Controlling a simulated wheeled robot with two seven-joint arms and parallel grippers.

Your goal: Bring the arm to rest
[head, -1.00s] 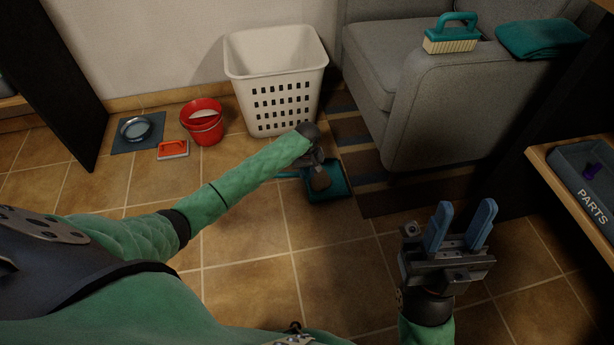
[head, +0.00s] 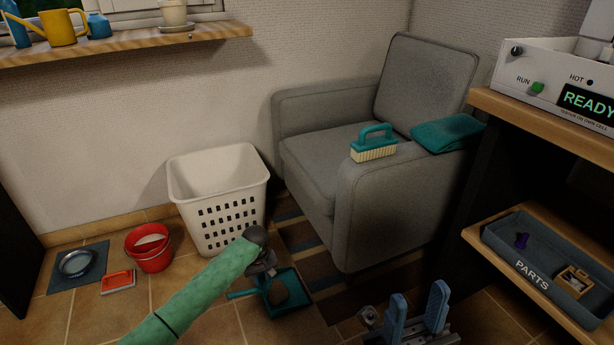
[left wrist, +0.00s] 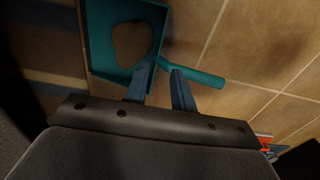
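My left arm reaches down from the lower left in the head view, with its gripper (head: 268,280) low over a teal dustpan (head: 296,304). In the left wrist view the two blue fingers (left wrist: 161,68) are apart, with nothing seen held between them. The dustpan (left wrist: 98,40) lies on the floor beyond them, its handle (left wrist: 200,77) running right past the fingertips. A brown roundish patch (left wrist: 132,42) shows in the pan. My right gripper (head: 418,300) is at the bottom edge of the head view, fingers upright, wide apart and empty.
A white laundry basket (head: 225,190) and grey armchair (head: 375,215) stand beyond my arms. A brush (head: 374,150) and teal cloth (head: 447,133) lie on its armrest. A red bucket (head: 150,258) is at left. A shelf with a parts tray (head: 530,278) is at right.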

